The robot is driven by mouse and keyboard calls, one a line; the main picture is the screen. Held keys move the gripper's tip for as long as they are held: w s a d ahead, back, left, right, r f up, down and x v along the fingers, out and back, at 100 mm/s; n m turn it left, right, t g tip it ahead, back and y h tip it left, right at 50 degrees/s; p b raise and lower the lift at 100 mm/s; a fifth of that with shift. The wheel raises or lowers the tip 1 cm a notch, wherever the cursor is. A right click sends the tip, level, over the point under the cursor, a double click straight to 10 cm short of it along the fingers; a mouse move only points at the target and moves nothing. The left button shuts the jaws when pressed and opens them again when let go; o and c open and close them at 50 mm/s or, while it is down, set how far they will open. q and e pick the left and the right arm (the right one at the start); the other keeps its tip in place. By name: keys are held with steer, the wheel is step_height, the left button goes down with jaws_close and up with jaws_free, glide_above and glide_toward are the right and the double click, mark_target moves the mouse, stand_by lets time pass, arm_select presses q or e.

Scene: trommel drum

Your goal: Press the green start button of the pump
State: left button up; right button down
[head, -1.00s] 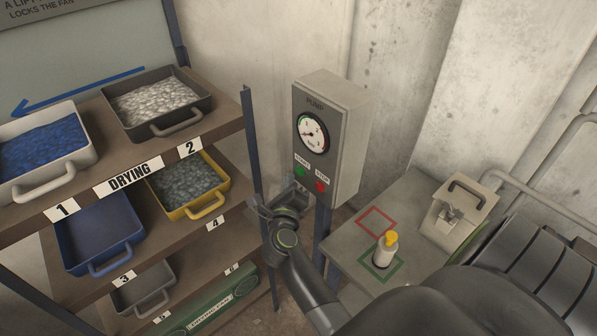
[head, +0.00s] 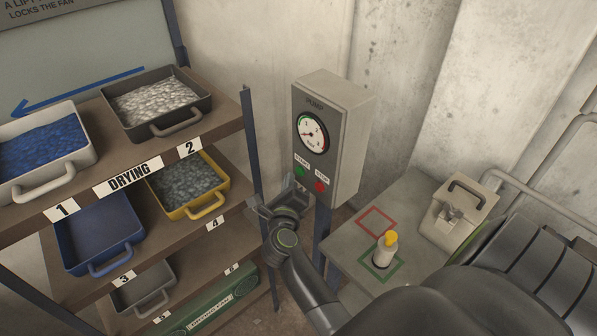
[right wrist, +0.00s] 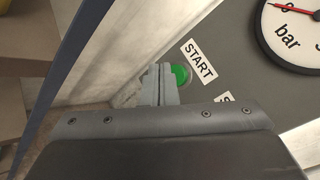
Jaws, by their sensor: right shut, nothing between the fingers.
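The pump box (head: 343,148) is a grey panel on a post, with a round dial. Its green start button (head: 299,171) sits low on the front under the START label, left of the red stop button (head: 320,186). My right gripper (head: 291,187) is shut and empty, just below the green button. In the right wrist view the closed fingertips (right wrist: 160,82) overlap the left edge of the green button (right wrist: 180,74). I cannot tell whether they touch it. My left gripper is not in view.
A rack with numbered drying trays (head: 185,115) stands on the left, its blue-grey post (head: 252,140) close to my right gripper. A small table (head: 345,245) on the right holds a yellow-capped bottle (head: 385,250) and a beige box (head: 458,212).

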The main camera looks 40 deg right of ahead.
steer(key=shift+d+p, duration=0.3)
steer(key=shift+d, duration=0.15)
steer(key=shift+d, duration=0.4)
stand_by(0.7)
steer(key=shift+a, duration=0.85)
steer(key=shift+s+a+b, duration=0.15)
steer(key=shift+a+b, duration=0.05)
steer(key=shift+a, duration=1.1)
steer(key=shift+s+a+b, duration=0.1)
steer(key=shift+a+b, duration=0.05)
steer(key=shift+a, duration=1.1)
